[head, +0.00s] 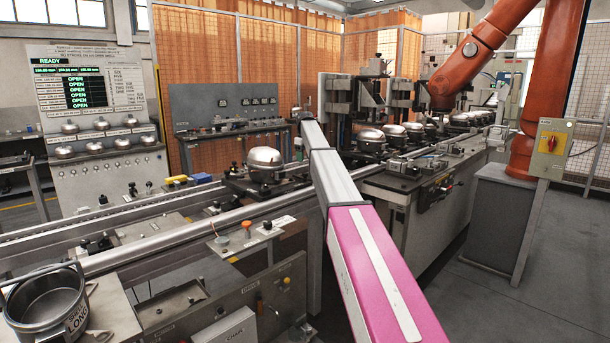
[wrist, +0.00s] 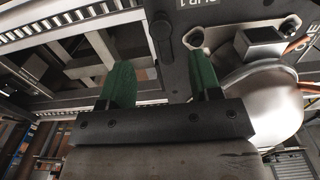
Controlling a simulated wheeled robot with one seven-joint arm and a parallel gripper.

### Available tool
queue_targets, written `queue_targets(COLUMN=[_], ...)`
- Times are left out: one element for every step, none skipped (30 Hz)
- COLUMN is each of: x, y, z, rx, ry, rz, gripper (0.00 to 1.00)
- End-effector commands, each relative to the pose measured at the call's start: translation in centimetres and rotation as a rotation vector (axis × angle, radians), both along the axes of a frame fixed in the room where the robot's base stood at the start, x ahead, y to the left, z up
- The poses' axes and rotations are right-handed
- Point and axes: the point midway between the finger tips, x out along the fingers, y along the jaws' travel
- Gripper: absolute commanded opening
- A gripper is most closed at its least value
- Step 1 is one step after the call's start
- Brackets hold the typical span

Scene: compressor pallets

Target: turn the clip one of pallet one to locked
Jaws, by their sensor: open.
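In the wrist view my gripper (wrist: 161,84) is open, its two green fingers apart with nothing held between them. Just beyond the fingertips, a dark rounded lever, apparently clip one (wrist: 160,30), stands at the edge of a dark plate, pallet one (wrist: 228,14). An upside-down label reading "CLIP 1" is on the plate beside it. The lever lies between the lines of the fingers, and I cannot tell whether they touch it. Its locked or unlocked position is unclear. In the head view a pallet (head: 238,187) carries a silver compressor (head: 264,160); my gripper cannot be made out there.
The silver compressor dome (wrist: 262,92) sits close to the right finger, with a dark box and orange cables near it. Conveyor rails (head: 150,252) run below the pallet. A pot (head: 45,305) stands front left. An orange robot arm (head: 475,50) stands at back right.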

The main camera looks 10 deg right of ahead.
Motion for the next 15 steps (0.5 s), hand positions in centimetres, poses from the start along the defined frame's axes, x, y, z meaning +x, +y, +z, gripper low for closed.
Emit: queue_targets(x=[-0.1,-0.1,-0.1,-0.1,-0.1,-0.1,-0.1,-0.1,-0.1,-0.1,-0.1,-0.1,-0.1,-0.1,-0.1], y=[0.0,0.0,0.0,0.0,0.0,0.0,0.0,0.0,0.0,0.0,0.0,0.0,0.0,0.0,0.0], z=[-0.9,-1.4,-2.0,-2.6,-3.1,-3.9,-4.5,-5.0,-5.6,-6.1,-6.6,-7.2,-7.5,-7.8,-8.1], rx=[0.000,0.000,0.000,0.000,0.000,0.000,0.000,0.000,0.000,0.000,-0.001,-0.001,-0.001,-0.001,-0.001], ry=[0.001,0.002,0.001,0.001,0.001,0.001,0.001,0.002,0.001,0.001,0.001,0.001,0.001,0.001,0.001], rz=[0.000,0.000,0.000,-0.001,-0.001,-0.001,-0.001,-0.001,-0.001,-0.001,-0.001,-0.001,-0.001,-0.001,-0.001], gripper=[0.58,0.58,0.58,0.58,0.58,0.58,0.58,0.58,0.58,0.58,0.58,0.58,0.58,0.58,0.58])
